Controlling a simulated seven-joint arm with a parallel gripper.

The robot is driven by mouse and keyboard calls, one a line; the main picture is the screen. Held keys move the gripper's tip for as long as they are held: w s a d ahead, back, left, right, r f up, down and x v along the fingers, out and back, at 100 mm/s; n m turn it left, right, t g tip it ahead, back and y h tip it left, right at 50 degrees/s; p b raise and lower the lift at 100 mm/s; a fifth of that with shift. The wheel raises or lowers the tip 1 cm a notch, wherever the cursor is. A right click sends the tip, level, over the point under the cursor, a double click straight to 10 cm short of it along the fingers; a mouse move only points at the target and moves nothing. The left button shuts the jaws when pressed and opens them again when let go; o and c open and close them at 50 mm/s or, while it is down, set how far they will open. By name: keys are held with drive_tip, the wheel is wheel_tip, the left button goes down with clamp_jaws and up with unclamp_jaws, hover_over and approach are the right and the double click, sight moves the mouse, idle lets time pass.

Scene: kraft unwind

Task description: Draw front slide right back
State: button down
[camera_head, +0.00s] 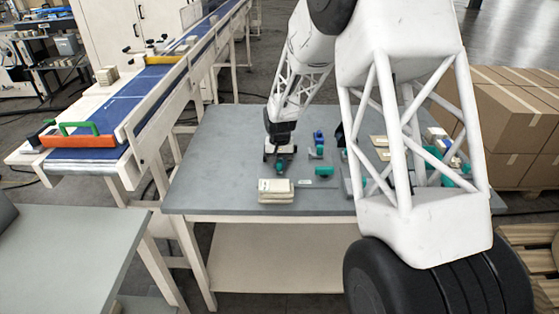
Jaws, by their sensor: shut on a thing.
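My gripper (279,157) points down over the grey table (225,150), left of the middle. It is shut on a small teal part (281,168), which looks like a handle. This is small in the picture, and the grip itself is partly hidden. The slide that the part may belong to cannot be made out clearly. To the right stand an upright blue and teal piece (318,142) and a low teal piece (323,171). My large white arm link hides much of the table's right side.
A stack of pale blocks (275,190) lies at the table's front edge, close in front of my gripper. More small pieces (440,150) show at the right. A blue conveyor (130,105) runs along the left. Cartons (510,115) stand beyond the right end. The table's left part is bare.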

sight(279, 178)
drive_tip(key=shift+s, duration=2)
drive_tip(key=c, duration=1)
unclamp_jaws()
drive_tip(key=shift+r, duration=0.15)
wheel_tip(279, 178, up, 8)
drive_tip(key=shift+f, duration=0.2)
drive_tip(key=shift+s, duration=0.1)
